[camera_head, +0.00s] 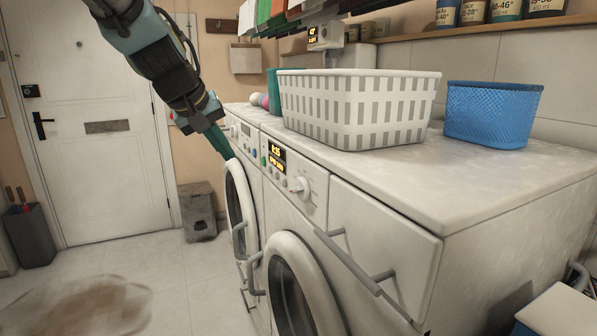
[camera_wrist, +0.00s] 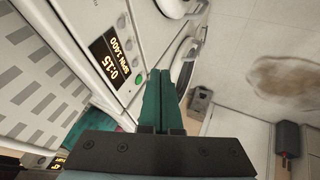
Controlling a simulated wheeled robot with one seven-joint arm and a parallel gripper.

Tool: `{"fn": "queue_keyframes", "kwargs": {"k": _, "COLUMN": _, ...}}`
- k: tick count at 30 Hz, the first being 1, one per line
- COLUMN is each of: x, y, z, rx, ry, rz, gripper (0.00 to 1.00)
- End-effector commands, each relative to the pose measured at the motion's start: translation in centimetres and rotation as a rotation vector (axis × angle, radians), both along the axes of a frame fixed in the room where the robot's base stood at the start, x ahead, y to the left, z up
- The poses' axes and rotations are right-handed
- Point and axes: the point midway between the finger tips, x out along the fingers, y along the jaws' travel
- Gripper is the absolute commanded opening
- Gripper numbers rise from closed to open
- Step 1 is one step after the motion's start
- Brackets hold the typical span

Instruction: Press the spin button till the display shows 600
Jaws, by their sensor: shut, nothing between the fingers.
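The near washing machine (camera_head: 340,190) has a dark display (camera_head: 277,158) on its front panel. The green button (camera_head: 263,160) also shows in the head view. I cannot read which button is spin. My gripper (camera_head: 230,156) has green fingers, shut and empty, in front of the machines' panels. In the wrist view my gripper (camera_wrist: 160,73) is near the green button, apparently not touching it.
A white basket (camera_head: 360,110) and a blue basket (camera_head: 494,115) stand on the machine tops. A second machine (camera_head: 240,190) stands beyond the near one. Grey door handles (camera_head: 355,262) stick out in front. The floor (camera_head: 195,280) to the left is mostly open.

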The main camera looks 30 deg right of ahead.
Motion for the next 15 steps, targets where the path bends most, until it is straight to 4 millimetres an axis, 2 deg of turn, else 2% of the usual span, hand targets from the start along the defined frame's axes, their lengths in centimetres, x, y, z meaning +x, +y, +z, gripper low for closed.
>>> {"fn": "queue_keyframes", "kwargs": {"k": 3, "x": -0.14, "y": -0.63, "z": 0.46, "rx": -0.013, "ry": -0.003, "rz": -0.007, "gripper": 0.0}}
{"fn": "queue_keyframes", "kwargs": {"k": 15, "x": -0.04, "y": -0.82, "z": 0.17, "rx": -0.011, "ry": -0.001, "rz": -0.007, "gripper": 0.0}}
